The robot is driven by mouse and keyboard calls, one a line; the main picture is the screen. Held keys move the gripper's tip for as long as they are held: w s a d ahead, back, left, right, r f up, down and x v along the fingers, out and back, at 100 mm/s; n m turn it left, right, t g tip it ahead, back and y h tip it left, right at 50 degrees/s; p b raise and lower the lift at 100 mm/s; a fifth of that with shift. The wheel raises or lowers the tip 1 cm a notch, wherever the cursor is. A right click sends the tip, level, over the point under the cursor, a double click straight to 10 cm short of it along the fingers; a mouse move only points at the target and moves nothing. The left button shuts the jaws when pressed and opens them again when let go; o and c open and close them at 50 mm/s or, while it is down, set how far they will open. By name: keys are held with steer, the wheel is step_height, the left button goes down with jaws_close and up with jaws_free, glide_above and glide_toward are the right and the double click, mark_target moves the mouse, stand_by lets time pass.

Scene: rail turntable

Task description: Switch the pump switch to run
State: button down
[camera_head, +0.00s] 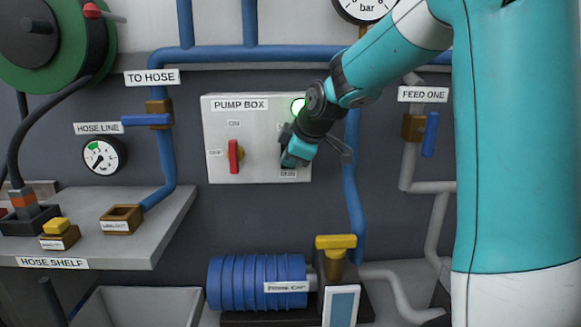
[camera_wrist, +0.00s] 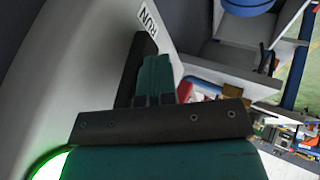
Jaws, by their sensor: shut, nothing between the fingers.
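The white pump box (camera_head: 222,130) hangs on the wall in the head view. Its right side carries a dark switch plate (camera_wrist: 128,68) with a RUN label (camera_wrist: 149,24) at one end; the label is also just below my gripper in the head view (camera_head: 288,174). My gripper (camera_head: 291,160) is shut and empty in front of this plate. In the wrist view its teal fingertips (camera_wrist: 158,62) are beside the plate, close to RUN. The switch lever is hidden, so its position and any contact cannot be told. A lamp (camera_head: 298,104) above glows green.
A red handle (camera_head: 235,156) on the box's left points upright towards ON. A blue pipe (camera_head: 350,190) runs down right of the box. The blue pump (camera_head: 240,282) and a yellow-topped valve (camera_head: 336,242) are below. The hose shelf (camera_head: 165,215) is at left.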

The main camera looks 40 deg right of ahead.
steer(key=shift+r, duration=0.2)
steer(key=shift+r+p, duration=0.75)
steer(key=shift+r, duration=0.1)
steer(key=s+a+f+v, duration=0.1)
steer(key=a+v, duration=0.1)
steer(key=v, duration=1)
steer(key=shift+s, duration=0.35)
